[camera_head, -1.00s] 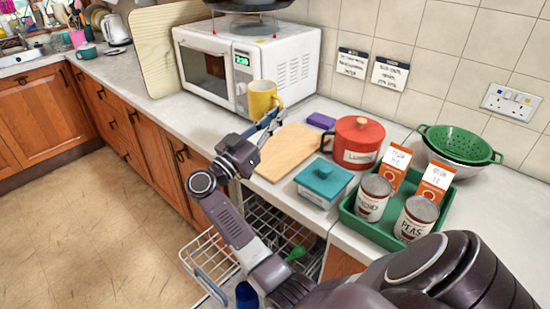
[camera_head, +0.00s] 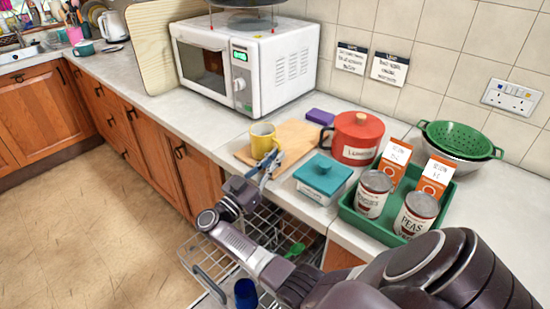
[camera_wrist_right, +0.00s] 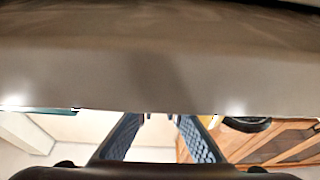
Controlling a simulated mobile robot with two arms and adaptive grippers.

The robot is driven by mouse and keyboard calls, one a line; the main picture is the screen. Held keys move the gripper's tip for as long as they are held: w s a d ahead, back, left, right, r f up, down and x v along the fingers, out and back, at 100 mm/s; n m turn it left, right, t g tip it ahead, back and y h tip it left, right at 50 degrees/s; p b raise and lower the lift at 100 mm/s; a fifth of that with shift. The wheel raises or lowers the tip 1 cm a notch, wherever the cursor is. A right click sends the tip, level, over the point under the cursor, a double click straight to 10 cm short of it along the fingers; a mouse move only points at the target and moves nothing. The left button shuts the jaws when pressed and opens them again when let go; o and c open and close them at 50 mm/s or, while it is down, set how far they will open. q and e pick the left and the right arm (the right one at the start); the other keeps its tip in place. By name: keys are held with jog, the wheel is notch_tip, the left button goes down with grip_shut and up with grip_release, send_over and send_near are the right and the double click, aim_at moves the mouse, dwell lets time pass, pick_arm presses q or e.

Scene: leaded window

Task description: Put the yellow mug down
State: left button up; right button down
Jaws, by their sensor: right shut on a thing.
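The yellow mug (camera_head: 262,138) is upright at the left part of the wooden board (camera_head: 297,138) in the head view. I cannot tell whether its base touches the board. My right gripper (camera_head: 269,163) is shut on the mug at its near right side, where the handle is. In the right wrist view, the blue-padded fingers (camera_wrist_right: 160,132) show at the bottom, and a large blurred grey-brown surface fills the top. My left gripper is not in view.
A teal-lidded box (camera_head: 322,178) stands right of the gripper, with a red pot (camera_head: 357,137) behind it. A purple block (camera_head: 319,116) lies behind the board. The white microwave (camera_head: 275,72) is behind the mug. An open dishwasher rack (camera_head: 215,262) is below.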

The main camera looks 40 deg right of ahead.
jog(key=shift+r, duration=0.1)
jog(key=shift+f, duration=0.2)
jog(key=c, duration=2)
grip_release()
jog(key=shift+c, duration=0.2)
jog(key=shift+r, duration=0.2)
jog(key=b+v, duration=0.3)
jog(key=v, duration=0.9)
jog(key=shift+b, duration=0.3)
